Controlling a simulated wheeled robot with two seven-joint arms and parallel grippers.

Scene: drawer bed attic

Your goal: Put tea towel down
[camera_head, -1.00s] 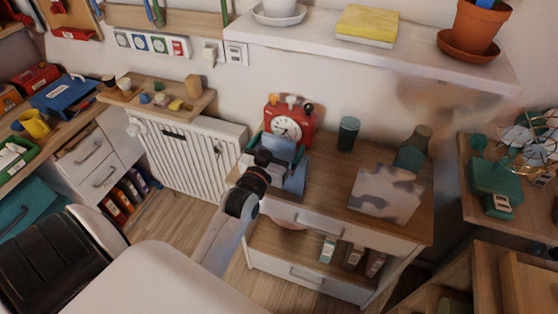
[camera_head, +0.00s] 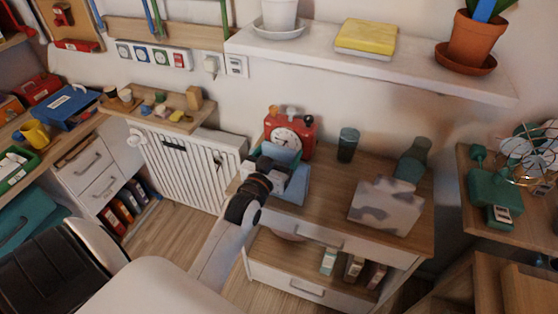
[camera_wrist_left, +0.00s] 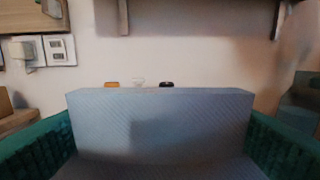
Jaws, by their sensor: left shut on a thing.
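The tea towel (camera_head: 296,186) is a folded blue cloth over the left part of the wooden cabinet top (camera_head: 325,185), in front of the red clock. My left gripper (camera_head: 280,168) is shut on it. In the left wrist view the towel (camera_wrist_left: 160,120) is a pale blue textured panel filling the middle, between green finger pads at both sides. Its upper part stands up and its lower part bends towards the camera. Whether its lower edge rests on the wood is hard to tell. My right gripper is out of view.
Behind the towel stands a red clock (camera_head: 289,137). A dark green cup (camera_head: 347,145) and a patterned grey board (camera_head: 386,206) are to the right. A white shelf (camera_head: 390,65) overhangs the back wall. Some bare wood lies between towel and board.

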